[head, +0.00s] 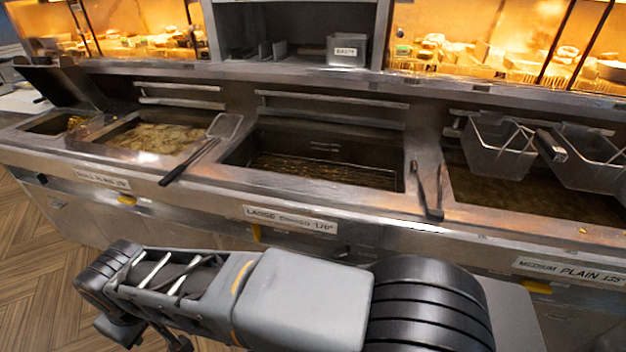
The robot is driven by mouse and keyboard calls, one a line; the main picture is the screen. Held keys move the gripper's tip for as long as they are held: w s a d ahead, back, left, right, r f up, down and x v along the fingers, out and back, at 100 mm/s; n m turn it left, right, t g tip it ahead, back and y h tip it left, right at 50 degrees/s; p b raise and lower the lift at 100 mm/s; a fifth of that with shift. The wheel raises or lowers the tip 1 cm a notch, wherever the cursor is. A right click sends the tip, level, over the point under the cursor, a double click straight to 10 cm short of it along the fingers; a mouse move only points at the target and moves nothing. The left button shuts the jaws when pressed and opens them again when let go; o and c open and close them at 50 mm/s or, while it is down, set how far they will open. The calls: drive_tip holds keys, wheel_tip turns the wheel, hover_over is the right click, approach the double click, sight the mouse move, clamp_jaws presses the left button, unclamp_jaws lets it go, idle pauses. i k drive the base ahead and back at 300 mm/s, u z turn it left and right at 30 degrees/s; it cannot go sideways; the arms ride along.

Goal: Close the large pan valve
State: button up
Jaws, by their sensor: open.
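The large pan (325,178) is the middle well of the range in the head view. It has a wire grid in it and a white label (290,220) below its front rim. A small yellow handle (257,233), likely this pan's valve, sits on the front panel just under the label. It looks roughly upright, and its lower end is close behind my arm. I cannot tell whether the valve is open or shut. My arm crosses the bottom of the view, and its wrist is at the lower left. The fingertips of my gripper do not show.
Similar yellow handles sit under the left label (126,200) and the medium plain label (537,287). Tongs (428,192) and a skimmer (190,160) lie across the rim. Wire baskets (497,147) hang at the right. Wooden floor (35,260) is clear at the left.

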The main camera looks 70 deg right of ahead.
sight(256, 228)
drive_tip(key=z, duration=2.4)
